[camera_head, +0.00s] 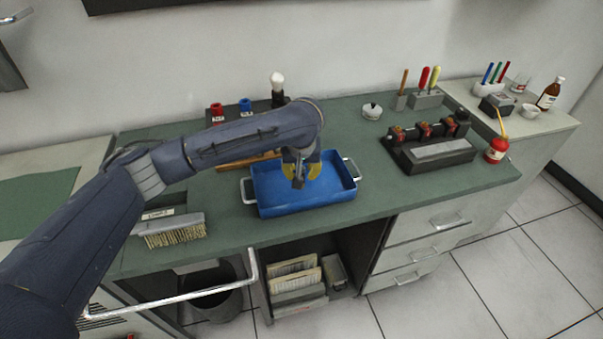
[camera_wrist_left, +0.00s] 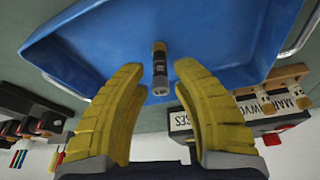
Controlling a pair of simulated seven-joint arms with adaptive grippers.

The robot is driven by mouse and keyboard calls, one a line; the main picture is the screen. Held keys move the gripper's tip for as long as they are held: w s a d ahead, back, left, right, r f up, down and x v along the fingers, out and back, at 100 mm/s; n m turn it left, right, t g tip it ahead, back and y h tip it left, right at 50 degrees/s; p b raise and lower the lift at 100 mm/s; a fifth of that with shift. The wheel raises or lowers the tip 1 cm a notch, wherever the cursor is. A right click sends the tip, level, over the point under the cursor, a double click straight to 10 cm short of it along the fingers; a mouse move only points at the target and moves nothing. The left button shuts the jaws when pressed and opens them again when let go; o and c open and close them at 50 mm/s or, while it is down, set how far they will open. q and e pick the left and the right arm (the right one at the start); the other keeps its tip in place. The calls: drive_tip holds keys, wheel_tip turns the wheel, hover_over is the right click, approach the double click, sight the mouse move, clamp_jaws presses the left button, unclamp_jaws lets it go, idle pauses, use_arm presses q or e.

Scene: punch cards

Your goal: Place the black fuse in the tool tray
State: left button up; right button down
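The blue tool tray (camera_head: 316,199) with metal handles sits on the green bench top. My left gripper (camera_head: 302,172) is above the tray, its yellow fingers pointing down. A black fuse (camera_head: 298,182) shows just below the fingertips in the head view. The fingers are open. I cannot tell whether the fuse touches the tray floor. My right gripper is not in view.
A brush (camera_head: 174,232) lies left of the tray. A dark fuse block (camera_head: 428,147) stands to the right, near a red oil can (camera_head: 496,150). Screwdrivers in a holder (camera_head: 425,98) stand behind. The bench just right of the tray is clear.

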use_arm(q)
drive_tip(key=v, duration=1)
drive_tip(key=shift+r, duration=0.4)
